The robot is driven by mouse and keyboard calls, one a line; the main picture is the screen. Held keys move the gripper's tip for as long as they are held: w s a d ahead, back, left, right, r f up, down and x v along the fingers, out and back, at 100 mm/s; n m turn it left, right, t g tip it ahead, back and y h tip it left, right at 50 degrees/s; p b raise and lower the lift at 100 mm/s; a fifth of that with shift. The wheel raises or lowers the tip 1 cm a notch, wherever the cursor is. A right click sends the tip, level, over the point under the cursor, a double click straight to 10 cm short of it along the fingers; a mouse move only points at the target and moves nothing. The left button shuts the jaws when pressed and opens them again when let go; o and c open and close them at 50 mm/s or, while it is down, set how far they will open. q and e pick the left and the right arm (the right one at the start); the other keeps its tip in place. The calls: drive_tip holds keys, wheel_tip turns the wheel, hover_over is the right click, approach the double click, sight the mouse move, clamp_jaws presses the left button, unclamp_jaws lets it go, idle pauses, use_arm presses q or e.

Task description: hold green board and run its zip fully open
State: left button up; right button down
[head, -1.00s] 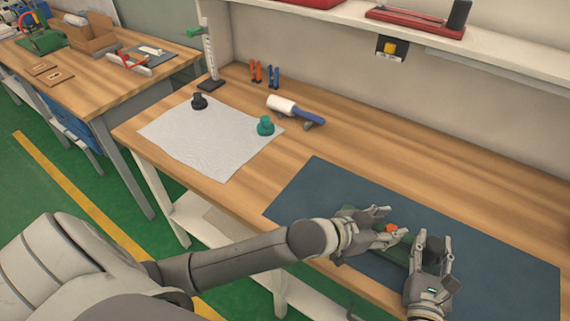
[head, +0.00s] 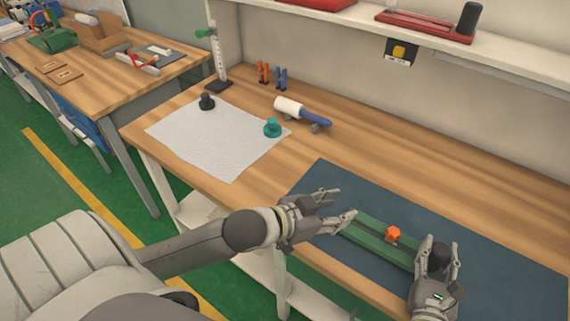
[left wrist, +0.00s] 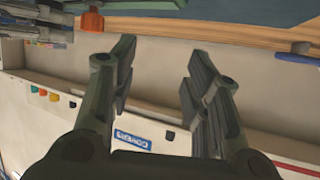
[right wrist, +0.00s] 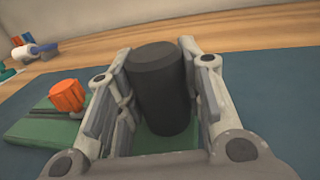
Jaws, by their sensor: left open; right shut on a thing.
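The green board (head: 372,238) lies on the dark blue mat at the front right of the bench. An orange pull (head: 393,234) stands on its middle strip; it also shows in the right wrist view (right wrist: 67,96). My right gripper (head: 438,256) is shut on a black cylindrical post (right wrist: 158,88) at the board's right end. My left gripper (head: 338,208) is open and empty by the board's left end, apart from the orange pull. In the left wrist view, nothing is between its spread fingers. The zip's teeth are too small to make out.
The blue mat (head: 500,250) is bare behind and right of the board. Further left are a white cloth (head: 215,150) with a black and a teal knob, and a roller (head: 300,112) with a blue handle. A shelf (head: 350,20) runs above the bench.

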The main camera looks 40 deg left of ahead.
sight(392, 232)
use_arm(q)
drive_tip(key=w+a+n+y, duration=0.1)
drive_tip(key=a, duration=0.4)
drive_tip(key=w+a+n+y, duration=0.1)
drive_tip(key=w+a+y, duration=0.1)
drive_tip(key=a, duration=0.4)
drive_tip(key=w+a+n+t+y, duration=0.1)
drive_tip(key=w+a+y, duration=0.1)
drive_tip(key=a, duration=0.4)
drive_tip(key=shift+f+n, duration=0.3)
drive_tip(key=s+d+m+h, duration=0.1)
drive_tip(key=d, duration=0.3)
drive_tip(key=s+d+h, duration=0.1)
drive_tip(key=d, duration=0.3)
drive_tip(key=s+d+m+h, duration=0.1)
drive_tip(key=d, duration=0.3)
drive_tip(key=shift+d+m+g, duration=0.3)
drive_tip(key=shift+d, duration=0.1)
drive_tip(key=s+d+m+g+h, duration=0.15)
drive_tip(key=s+d+h, duration=0.35)
drive_tip(key=d, duration=0.6)
drive_tip(key=shift+m+y, duration=0.35)
drive_tip(key=shift+y, duration=0.05)
drive_tip(key=x, duration=1.1)
drive_tip(key=shift+d+r, duration=0.2)
drive_tip(key=shift+r, duration=0.1)
drive_tip(key=shift+s, duration=0.1)
clamp_jaws()
